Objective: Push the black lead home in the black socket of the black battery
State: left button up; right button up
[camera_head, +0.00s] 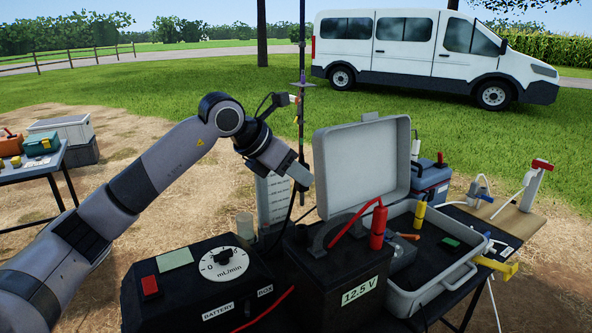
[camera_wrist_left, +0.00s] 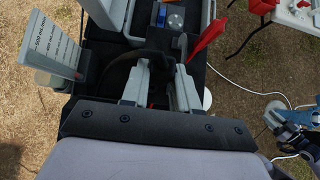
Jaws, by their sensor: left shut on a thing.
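The black battery (camera_head: 328,279) stands in front of me with a "12.5 V" label. A red lead (camera_head: 378,228) stands upright on its top; a red piece, likely this lead, also shows in the left wrist view (camera_wrist_left: 207,38). My left gripper (camera_head: 304,187) is above and behind the battery's left part. In the left wrist view my left gripper (camera_wrist_left: 160,98) is shut on a dark thing between its fingers, apparently the black lead. Its black cable (camera_head: 289,212) hangs below the gripper.
A black pump box (camera_head: 180,288) with a dial stands left of the battery. An open grey case (camera_head: 362,165) is behind and right. Valves and fittings (camera_head: 480,190) lie farther right.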

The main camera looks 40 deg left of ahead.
pick_arm(q)
jog(key=shift+f+b, duration=1.45)
jog(key=shift+f, duration=0.7)
jog(key=shift+f+b, duration=1.65)
jog(key=shift+f, duration=0.45)
jog(key=o, duration=1)
jog(key=v, duration=0.7)
jog(key=shift+b, duration=0.35)
